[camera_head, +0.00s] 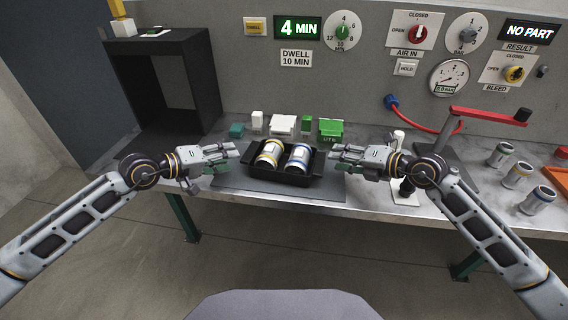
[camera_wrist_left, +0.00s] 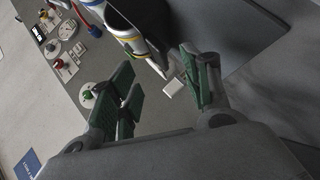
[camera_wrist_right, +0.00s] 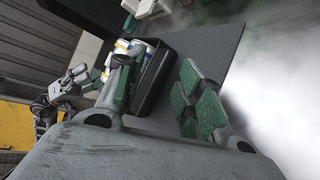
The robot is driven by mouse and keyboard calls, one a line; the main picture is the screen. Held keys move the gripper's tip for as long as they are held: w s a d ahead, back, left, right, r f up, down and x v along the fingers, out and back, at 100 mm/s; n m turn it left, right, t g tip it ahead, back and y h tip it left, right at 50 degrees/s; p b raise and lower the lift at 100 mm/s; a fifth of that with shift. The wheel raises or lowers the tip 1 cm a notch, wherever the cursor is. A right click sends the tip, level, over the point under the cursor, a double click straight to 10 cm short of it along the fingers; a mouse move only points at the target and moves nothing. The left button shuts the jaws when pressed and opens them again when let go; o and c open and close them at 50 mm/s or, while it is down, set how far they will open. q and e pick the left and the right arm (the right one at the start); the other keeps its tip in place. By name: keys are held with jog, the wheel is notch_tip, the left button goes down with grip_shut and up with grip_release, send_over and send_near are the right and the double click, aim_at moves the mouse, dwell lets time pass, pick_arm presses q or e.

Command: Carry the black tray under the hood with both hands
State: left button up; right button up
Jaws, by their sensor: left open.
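The black tray (camera_head: 284,176) rests on a dark mat (camera_head: 225,180) on the bench and holds two metal cylinders, one with a yellow band (camera_head: 269,153) and one with a blue band (camera_head: 299,157). The black hood (camera_head: 203,85) stands at the back left, its front open. My left gripper (camera_head: 234,155) is open beside the tray's left end. The tray also shows beyond its fingers in the left wrist view (camera_wrist_left: 145,15). My right gripper (camera_head: 335,154) is open at the tray's right end; in the right wrist view the tray (camera_wrist_right: 154,82) shows between its fingers. Contact cannot be told.
Behind the tray stand a teal block (camera_head: 236,130), white boxes (camera_head: 283,124) and a green bin (camera_head: 331,128). A red-handled lever device (camera_head: 485,115) and several metal cylinders (camera_head: 519,174) are at the right. The bench's front edge runs just before the mat.

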aim_at(244, 155)
pick_arm(q)
jog(key=shift+x, duration=3.2)
pick_arm(e)
jog(key=shift+x, duration=3.2)
pick_arm(q)
jog(key=shift+c, duration=0.5)
pick_arm(e)
jog(key=shift+c, duration=0.4)
pick_arm(q)
jog(key=c, duration=0.7)
pick_arm(e)
jog(key=c, duration=0.7)
pick_arm(q)
jog(key=shift+c, duration=1.4)
jog(key=shift+r, duration=0.1)
grip_shut()
pick_arm(e)
jog(key=shift+r, duration=0.15)
